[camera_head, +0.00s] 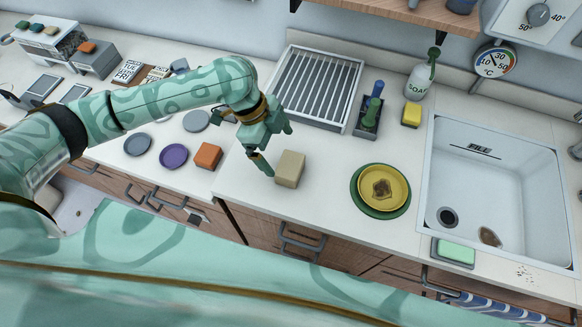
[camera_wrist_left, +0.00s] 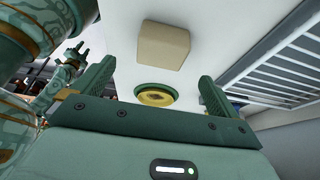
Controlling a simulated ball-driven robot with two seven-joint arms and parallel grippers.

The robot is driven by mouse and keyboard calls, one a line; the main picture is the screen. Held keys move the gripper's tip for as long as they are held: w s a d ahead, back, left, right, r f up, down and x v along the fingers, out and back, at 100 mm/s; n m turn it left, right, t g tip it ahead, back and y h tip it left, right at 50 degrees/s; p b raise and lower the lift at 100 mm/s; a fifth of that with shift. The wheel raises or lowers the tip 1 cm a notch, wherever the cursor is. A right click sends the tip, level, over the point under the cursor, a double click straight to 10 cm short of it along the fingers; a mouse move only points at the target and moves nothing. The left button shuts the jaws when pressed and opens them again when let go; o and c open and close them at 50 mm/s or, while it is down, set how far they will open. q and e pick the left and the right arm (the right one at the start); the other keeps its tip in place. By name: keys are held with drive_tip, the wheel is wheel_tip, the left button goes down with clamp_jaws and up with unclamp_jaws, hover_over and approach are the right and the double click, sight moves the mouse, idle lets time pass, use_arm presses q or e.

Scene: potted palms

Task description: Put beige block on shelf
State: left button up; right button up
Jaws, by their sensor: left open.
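The beige block (camera_head: 290,169) stands on the white counter, left of the yellow plate; it also shows in the left wrist view (camera_wrist_left: 163,45), beyond my fingertips. My left gripper (camera_head: 276,146) is open and empty. It hangs just left of and above the block, one finger low near the block's left side, apart from it as far as I can tell. Its two spread fingers also frame the left wrist view (camera_wrist_left: 157,80). A wooden wall shelf (camera_head: 400,10) shows at the top of the head view, only partly in frame. What seems my right gripper (camera_wrist_left: 68,72) appears small in the wrist view.
An orange block (camera_head: 208,155) and a purple disc (camera_head: 173,156) lie to the left. A metal drying rack (camera_head: 315,85) stands behind. A yellow plate (camera_head: 397,190), a soap bottle (camera_head: 420,80) and the sink (camera_head: 495,195) are to the right. Counter between block and plate is clear.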

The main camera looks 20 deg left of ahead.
sight(289, 164)
use_arm(q)
drive_tip(key=x, duration=0.3)
drive_tip(key=shift+w+f, duration=0.1)
drive_tip(key=shift+w, duration=0.05)
drive_tip(key=shift+d+f+b, duration=0.1)
drive_tip(key=shift+f+b, duration=0.1)
drive_tip(key=shift+b, duration=0.1)
drive_tip(key=b+x, duration=0.1)
drive_tip(key=x, duration=0.3)
drive_tip(key=shift+d+f, duration=0.15)
drive_tip(key=shift+f, duration=0.25)
drive_tip(key=shift+r, duration=0.1)
drive_tip(key=c, duration=1.2)
use_arm(e)
drive_tip(key=shift+w+a+f, duration=0.25)
drive_tip(key=shift+w+f, duration=0.7)
drive_tip(key=shift+f, duration=0.15)
